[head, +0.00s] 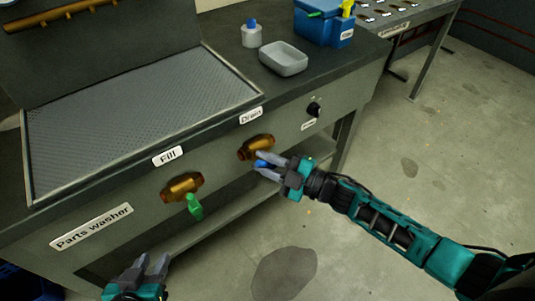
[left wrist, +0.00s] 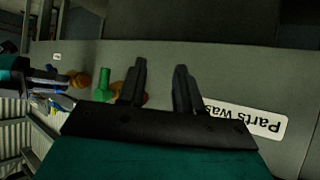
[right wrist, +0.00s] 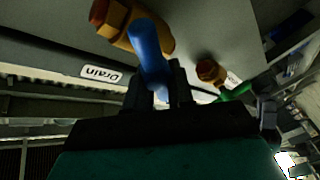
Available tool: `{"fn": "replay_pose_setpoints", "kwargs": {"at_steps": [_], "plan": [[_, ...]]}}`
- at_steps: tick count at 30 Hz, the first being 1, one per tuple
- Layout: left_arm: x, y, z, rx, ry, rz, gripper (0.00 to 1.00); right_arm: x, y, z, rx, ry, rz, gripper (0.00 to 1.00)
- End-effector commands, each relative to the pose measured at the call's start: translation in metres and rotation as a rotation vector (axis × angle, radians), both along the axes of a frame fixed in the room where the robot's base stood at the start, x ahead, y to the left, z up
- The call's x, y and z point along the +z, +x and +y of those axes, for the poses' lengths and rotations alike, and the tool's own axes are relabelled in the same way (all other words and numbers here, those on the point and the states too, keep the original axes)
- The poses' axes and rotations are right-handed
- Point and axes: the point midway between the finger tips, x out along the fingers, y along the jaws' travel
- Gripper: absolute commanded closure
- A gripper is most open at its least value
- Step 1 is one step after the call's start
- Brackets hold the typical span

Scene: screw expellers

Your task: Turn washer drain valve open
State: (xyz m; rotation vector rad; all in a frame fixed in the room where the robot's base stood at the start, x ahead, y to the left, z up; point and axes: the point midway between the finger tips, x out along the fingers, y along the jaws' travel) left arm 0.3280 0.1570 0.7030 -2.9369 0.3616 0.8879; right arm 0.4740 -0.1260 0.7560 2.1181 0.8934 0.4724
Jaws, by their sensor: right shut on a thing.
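The drain valve (head: 256,147) is a brass body under the "Drain" label on the washer front, with a blue handle (head: 262,163). In the right wrist view the blue handle (right wrist: 150,55) reaches from the brass drain valve (right wrist: 128,24) down between my fingers. My right gripper (head: 271,168) is shut on the blue handle, and its fingers hide part of it. My left gripper (head: 150,267) is open and empty, low in front of the washer at the lower left, apart from the valves. It also shows in the left wrist view (left wrist: 160,85).
The fill valve (head: 182,187) with a green handle (head: 194,207) sits left of the drain valve. A black knob (head: 314,109) is to the right. A grey tray (head: 283,60), a small bottle (head: 251,36) and a blue box (head: 320,22) stand on the counter. The floor at right is mostly clear.

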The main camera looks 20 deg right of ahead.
Motion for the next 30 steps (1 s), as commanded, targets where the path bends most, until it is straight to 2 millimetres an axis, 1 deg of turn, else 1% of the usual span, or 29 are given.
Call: {"fn": "replay_pose_setpoints", "kwargs": {"at_steps": [1,4,15,21,30], "plan": [[0.004,-0.003,0.003,0.005,0.004,0.005,0.66,0.003,-0.001,0.0,0.0,-0.047,-0.014,1.0],[0.006,-0.006,0.008,0.013,0.014,0.012,0.66,0.001,-0.001,0.001,0.001,-0.135,-0.046,1.0],[0.016,-0.009,0.018,0.025,0.035,0.005,0.66,-0.006,-0.002,0.003,0.001,-0.428,-0.152,1.0],[0.018,-0.013,0.024,0.033,0.044,0.01,0.66,-0.009,-0.002,0.003,0.0,-0.534,-0.19,1.0],[0.022,-0.015,0.022,0.03,0.043,0.016,0.66,-0.012,-0.001,0.003,0.0,-0.611,-0.219,1.0]]}}
